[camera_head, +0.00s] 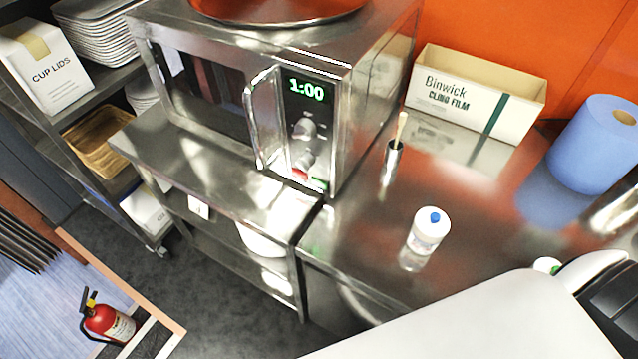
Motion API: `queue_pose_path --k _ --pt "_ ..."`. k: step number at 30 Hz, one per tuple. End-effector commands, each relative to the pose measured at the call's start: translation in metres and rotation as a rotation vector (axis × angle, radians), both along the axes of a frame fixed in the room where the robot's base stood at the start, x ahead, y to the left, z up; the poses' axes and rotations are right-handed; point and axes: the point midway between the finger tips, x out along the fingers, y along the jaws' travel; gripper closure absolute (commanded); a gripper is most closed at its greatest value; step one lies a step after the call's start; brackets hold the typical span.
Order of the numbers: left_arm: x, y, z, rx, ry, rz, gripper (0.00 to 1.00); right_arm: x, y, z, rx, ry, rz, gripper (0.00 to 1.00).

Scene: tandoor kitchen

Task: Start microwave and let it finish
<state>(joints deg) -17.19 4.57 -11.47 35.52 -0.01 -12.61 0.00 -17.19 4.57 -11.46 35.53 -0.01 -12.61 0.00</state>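The steel microwave (345,125) stands on the steel counter in the upper middle, and its door (205,95) looks shut. A long upright handle (258,120) runs along the door's right edge. The green display (306,90) reads 1:00. Below it are a knob (303,128) and a second control (303,160). A red button (299,174) and a green button (319,183) sit at the bottom of the panel. A white arm link of mine fills the lower right. Neither gripper shows.
A white-and-blue bottle (427,232), a brush in a steel cup (392,158), a cling film box (475,95) and a blue paper roll (595,148) stand on the counter right of the microwave. A fire extinguisher (108,323) is at lower left. The counter before the panel is clear.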

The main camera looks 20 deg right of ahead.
Motion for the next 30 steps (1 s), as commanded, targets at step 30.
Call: queue_pose_path --k 30 --pt "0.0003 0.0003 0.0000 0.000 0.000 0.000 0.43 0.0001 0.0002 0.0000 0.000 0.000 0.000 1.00"
